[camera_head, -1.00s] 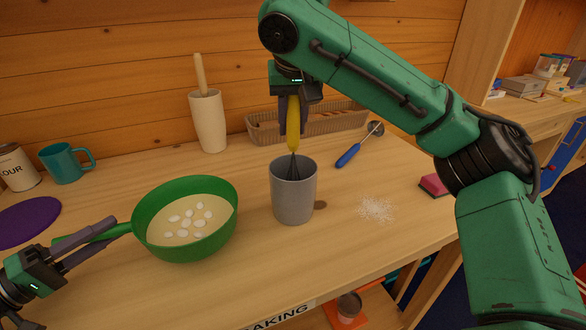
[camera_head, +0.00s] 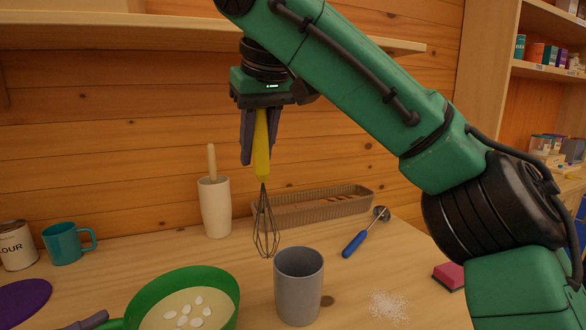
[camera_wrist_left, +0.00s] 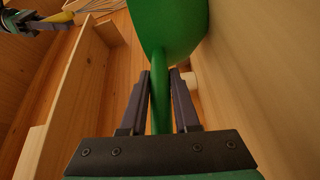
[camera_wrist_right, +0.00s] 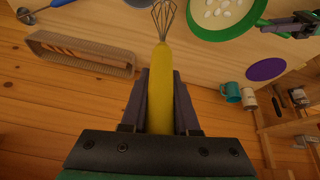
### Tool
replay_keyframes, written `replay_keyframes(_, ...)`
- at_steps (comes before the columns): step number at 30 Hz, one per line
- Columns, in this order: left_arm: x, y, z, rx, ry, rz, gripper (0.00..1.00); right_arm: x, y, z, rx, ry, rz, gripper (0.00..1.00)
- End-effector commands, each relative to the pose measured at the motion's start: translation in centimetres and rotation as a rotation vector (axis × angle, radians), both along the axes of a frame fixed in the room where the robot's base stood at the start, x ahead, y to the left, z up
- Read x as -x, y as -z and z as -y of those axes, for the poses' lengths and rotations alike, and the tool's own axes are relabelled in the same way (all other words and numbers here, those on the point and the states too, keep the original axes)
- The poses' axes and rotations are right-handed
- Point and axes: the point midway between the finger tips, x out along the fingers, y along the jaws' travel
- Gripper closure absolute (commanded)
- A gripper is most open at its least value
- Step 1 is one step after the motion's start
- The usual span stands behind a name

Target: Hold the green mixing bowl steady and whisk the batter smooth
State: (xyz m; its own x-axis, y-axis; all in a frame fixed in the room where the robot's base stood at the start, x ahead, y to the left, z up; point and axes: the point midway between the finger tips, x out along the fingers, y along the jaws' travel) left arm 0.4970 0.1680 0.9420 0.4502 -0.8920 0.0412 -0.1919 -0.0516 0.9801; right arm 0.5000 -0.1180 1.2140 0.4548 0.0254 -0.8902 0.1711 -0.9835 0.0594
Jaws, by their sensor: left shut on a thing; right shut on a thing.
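The green mixing bowl (camera_head: 222,279) sits at the lower left of the head view, partly cut off by the frame edge. It holds pale batter (camera_head: 208,322) with several white lumps on top. My left gripper (camera_wrist_left: 160,85) is shut on the bowl's green handle in the left wrist view. My right gripper (camera_head: 262,150) is shut on the yellow handle of the whisk (camera_head: 265,225), which hangs wires down above the table, behind and left of the grey cup (camera_head: 298,285). The whisk wires are clear of the cup and apart from the bowl.
A teal mug (camera_head: 65,245), flour tin (camera_head: 16,245) and purple mat (camera_head: 22,300) lie left. White powder (camera_head: 388,305) and a pink sponge (camera_head: 449,276) lie right.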

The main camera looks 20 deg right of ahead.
Motion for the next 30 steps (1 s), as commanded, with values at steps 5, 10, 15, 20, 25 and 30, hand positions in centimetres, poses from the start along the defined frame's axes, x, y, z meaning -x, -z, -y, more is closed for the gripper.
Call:
replay_keyframes(5,0.0,-0.2,0.0,0.004,0.000,0.002,1.00,1.7,0.3,-8.8,0.034,-0.331,0.084,1.00)
replay_keyframes(10,0.0,-0.2,0.0,0.004,0.000,0.002,1.00,3.4,0.9,-13.8,0.036,-0.521,0.138,1.00)
replay_keyframes(15,0.0,-0.2,0.0,0.004,0.000,0.002,1.00,3.7,1.4,-14.8,0.035,-0.560,0.151,1.00)
replay_keyframes(20,0.0,-0.2,0.0,0.004,0.000,0.002,1.00,3.7,2.9,-14.7,0.036,-0.557,0.151,1.00)
replay_keyframes(25,0.0,-0.2,0.0,0.004,0.000,0.002,1.00,3.7,5.1,-14.7,0.035,-0.555,0.150,1.00)
replay_keyframes(30,0.0,-0.2,0.0,0.004,0.000,0.002,1.00,3.7,7.3,-14.7,0.033,-0.555,0.147,1.00)
